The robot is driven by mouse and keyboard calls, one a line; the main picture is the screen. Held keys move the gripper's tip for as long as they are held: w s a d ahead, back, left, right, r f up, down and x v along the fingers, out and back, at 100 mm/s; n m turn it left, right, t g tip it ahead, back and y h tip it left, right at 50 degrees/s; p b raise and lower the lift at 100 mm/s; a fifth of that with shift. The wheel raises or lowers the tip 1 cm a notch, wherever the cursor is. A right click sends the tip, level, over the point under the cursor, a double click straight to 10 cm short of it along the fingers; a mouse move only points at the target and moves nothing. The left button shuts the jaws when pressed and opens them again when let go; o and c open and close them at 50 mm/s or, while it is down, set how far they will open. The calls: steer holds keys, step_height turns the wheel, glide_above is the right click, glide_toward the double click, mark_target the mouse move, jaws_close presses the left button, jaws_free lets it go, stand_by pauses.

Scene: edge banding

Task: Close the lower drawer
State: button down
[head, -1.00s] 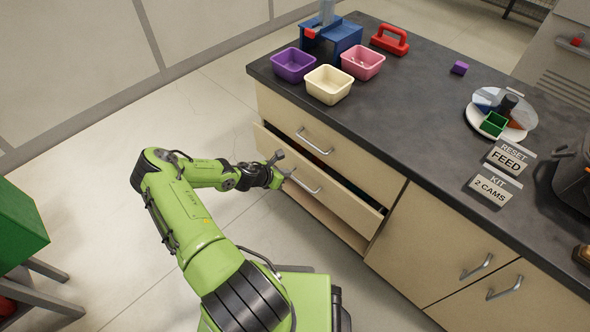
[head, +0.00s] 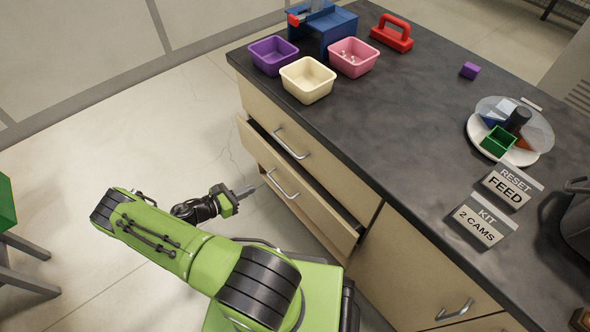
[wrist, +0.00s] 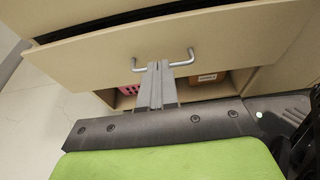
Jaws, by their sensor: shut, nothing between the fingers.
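The lower drawer (head: 298,203) of the beige cabinet is pulled partly out, with a dark gap along its top edge. Its silver bar handle (head: 282,185) is on the front face. My gripper (head: 250,188) is shut and empty, its fingers pointing at the drawer front a little left of the handle in the head view. In the wrist view the drawer front (wrist: 235,45) fills the upper part. The gripper fingertips (wrist: 158,66) overlap the area between the ends of the handle (wrist: 183,62); I cannot tell if they touch it.
The upper drawer (head: 310,155) is shut. Below the lower drawer an open space holds a pink basket (wrist: 125,93) and an orange item (wrist: 207,78). Purple, cream and pink bins stand on the dark countertop (head: 400,120).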

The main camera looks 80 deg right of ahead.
mark_target(287, 170)
steer(key=b+x, duration=0.1)
steer(key=x, duration=0.3)
steer(key=b+x, duration=0.1)
steer(key=x, duration=0.3)
steer(key=r+b+x, duration=0.1)
steer(key=x, duration=0.4)
steer(key=shift+s+d, duration=0.1)
steer(key=shift+s+d+r, duration=0.1)
steer(key=shift+s+d, duration=0.1)
steer(key=shift+d, duration=0.05)
